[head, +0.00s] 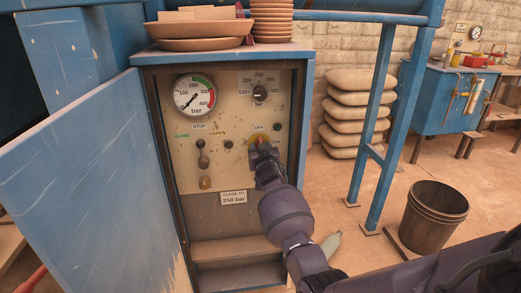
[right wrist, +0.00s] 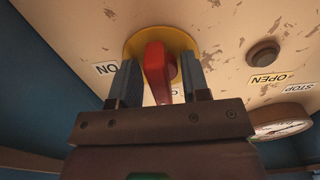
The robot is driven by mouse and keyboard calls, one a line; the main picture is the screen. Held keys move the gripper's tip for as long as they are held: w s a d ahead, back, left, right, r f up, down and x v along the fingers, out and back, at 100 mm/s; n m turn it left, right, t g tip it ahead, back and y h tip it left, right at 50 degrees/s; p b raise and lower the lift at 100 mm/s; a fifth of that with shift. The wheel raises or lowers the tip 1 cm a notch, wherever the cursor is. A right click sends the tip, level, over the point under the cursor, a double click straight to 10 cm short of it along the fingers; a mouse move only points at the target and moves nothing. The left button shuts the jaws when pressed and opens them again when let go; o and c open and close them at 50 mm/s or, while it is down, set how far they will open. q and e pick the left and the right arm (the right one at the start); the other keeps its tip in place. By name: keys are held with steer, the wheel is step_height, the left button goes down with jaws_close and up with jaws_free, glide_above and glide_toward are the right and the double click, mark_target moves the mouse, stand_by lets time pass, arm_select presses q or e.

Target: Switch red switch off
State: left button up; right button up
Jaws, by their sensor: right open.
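The red switch (right wrist: 155,68) sits on a round yellow plate (right wrist: 180,42) on the cream control panel (head: 220,150). In the right wrist view its red handle stands between the two fingers of my right gripper (right wrist: 158,80). The fingers are open, one on each side of the handle, with a visible gap at least on the left. An ON label (right wrist: 106,68) shows beside the plate; another label is mostly hidden behind the handle. In the head view my right gripper (head: 262,150) covers most of the switch, below an OFF label (head: 259,127). My left gripper is not in view.
A blue cabinet door (head: 85,180) stands open at left. Plates (head: 200,35) are stacked on top. A bucket (head: 433,217) stands on the floor at right.

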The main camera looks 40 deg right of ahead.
steer(key=shift+s+a+r, duration=0.1)
steer(key=shift+s+a, duration=0.05)
steer(key=shift+s, duration=0.05)
arm_select(q)
steer(key=p, duration=0.1)
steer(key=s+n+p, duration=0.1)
steer(key=p, duration=0.1)
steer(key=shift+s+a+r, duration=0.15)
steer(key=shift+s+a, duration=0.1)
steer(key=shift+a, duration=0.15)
arm_select(e)
steer(key=v, duration=1)
steer(key=shift+s, duration=0.2)
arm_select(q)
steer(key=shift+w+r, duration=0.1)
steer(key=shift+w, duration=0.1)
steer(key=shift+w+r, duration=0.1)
